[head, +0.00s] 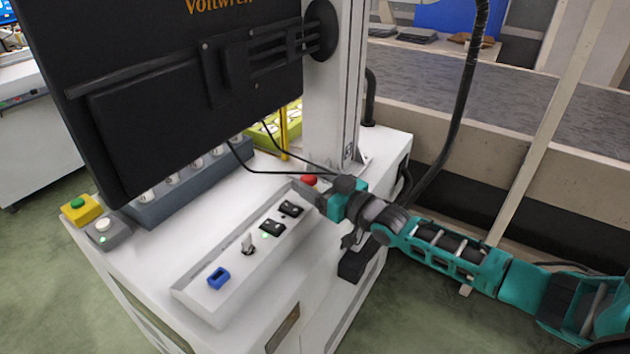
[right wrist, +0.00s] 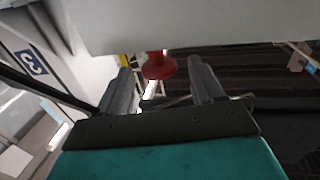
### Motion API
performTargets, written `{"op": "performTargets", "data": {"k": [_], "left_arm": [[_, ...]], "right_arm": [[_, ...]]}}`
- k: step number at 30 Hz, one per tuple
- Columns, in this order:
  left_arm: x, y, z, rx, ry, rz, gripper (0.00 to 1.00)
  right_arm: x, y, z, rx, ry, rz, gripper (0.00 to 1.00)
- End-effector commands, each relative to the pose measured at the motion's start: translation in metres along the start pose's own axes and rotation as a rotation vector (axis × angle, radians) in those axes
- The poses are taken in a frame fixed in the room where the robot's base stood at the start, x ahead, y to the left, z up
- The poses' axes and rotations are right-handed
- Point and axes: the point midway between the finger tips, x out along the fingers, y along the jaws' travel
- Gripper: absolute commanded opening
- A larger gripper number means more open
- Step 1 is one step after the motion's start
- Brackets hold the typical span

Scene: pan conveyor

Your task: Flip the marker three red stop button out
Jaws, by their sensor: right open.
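The red stop button (head: 309,180) sits at the far right end of the raised white control panel (head: 190,292), beside the post. In the right wrist view the red button (right wrist: 159,66) shows its round cap between and just beyond my fingertips. A marker "3" (right wrist: 34,62) shows on a white surface at the left of that view. My right gripper (right wrist: 165,80) is open, with one finger on each side of the button; I cannot tell whether either touches it. In the head view my right gripper (head: 322,196) is at the panel's end, partly hiding the button's surroundings. My left gripper is not in view.
The panel also carries black switches (head: 272,228), a metal lever (head: 248,243) and a blue switch (head: 218,277). A black monitor (head: 200,100) overhangs the cabinet. Thin black cables run near my right gripper. A white post (head: 332,90) stands behind the button.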

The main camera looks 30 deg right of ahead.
Motion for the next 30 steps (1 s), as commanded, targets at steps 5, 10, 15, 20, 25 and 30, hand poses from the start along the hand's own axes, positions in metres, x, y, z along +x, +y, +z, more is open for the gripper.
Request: {"op": "performTargets", "data": {"k": [5,10,15,20,25,30], "left_arm": [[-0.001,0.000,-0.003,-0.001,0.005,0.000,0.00],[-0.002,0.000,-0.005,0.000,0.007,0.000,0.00],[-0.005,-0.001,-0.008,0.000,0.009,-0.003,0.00],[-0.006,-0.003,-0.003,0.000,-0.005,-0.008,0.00],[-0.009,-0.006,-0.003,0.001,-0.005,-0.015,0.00],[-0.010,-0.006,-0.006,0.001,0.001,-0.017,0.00]], "right_arm": [[-0.001,0.000,0.001,0.000,-0.003,0.000,0.67],[-0.013,0.000,0.002,0.000,-0.005,0.001,0.67],[-0.039,0.000,0.002,0.000,-0.007,0.001,0.67],[-0.067,0.000,0.002,0.000,-0.007,0.000,0.67],[-0.095,0.000,0.001,0.001,-0.006,0.000,0.67],[-0.116,0.000,0.001,0.001,-0.004,0.000,0.67]]}}
